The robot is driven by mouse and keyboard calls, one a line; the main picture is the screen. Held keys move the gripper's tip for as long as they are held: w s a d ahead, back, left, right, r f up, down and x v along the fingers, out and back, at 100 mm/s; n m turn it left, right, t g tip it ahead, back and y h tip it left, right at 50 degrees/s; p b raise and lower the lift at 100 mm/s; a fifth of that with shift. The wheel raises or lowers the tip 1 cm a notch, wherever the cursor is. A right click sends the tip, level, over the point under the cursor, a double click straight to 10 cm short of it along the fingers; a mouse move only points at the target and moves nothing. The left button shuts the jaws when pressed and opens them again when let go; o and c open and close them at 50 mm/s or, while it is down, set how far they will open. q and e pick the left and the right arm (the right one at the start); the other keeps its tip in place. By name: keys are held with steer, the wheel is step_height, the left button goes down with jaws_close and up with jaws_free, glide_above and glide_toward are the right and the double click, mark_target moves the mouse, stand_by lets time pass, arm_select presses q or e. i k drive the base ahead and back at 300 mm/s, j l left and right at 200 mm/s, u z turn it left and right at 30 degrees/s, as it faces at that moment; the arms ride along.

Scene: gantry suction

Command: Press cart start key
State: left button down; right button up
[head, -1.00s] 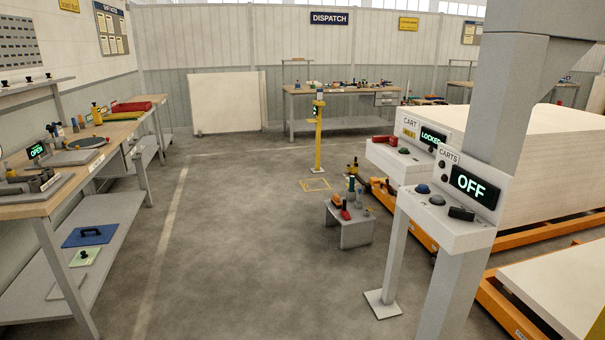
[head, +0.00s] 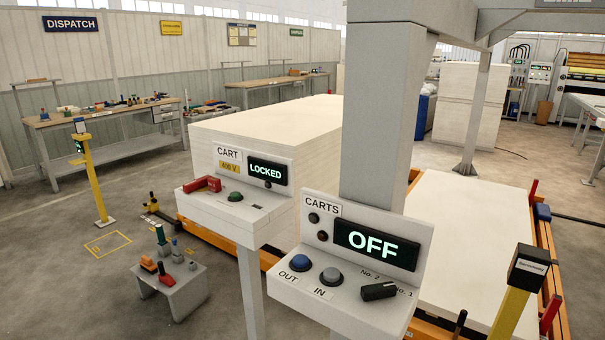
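The cart panel (head: 218,208) stands on a post left of the grey gantry column. Its display (head: 267,171) reads LOCKED in green letters. A green round key (head: 236,197) sits on its sloped face, beside a red handle-like part (head: 202,184). The nearer CARTS panel (head: 345,304) has a display (head: 376,244) reading OFF. It carries a blue key (head: 301,262) labelled OUT, a grey key (head: 331,276) labelled IN and a black selector (head: 379,291) by No. 2 and No. 1. Neither gripper shows in the head view.
A stack of white boards (head: 265,125) lies behind the cart panel on an orange cart. The grey column (head: 381,110) rises behind the CARTS panel. A small grey stool (head: 172,290) with tools and a yellow post (head: 95,180) stand left. Floor at lower left is clear.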

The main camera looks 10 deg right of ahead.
mark_target(233, 195)
steer(key=i+j+z, duration=0.45)
steer(key=j, duration=0.2)
steer(key=i+j+z, duration=0.1)
steer(key=j+z, duration=0.15)
steer(key=j, duration=0.15)
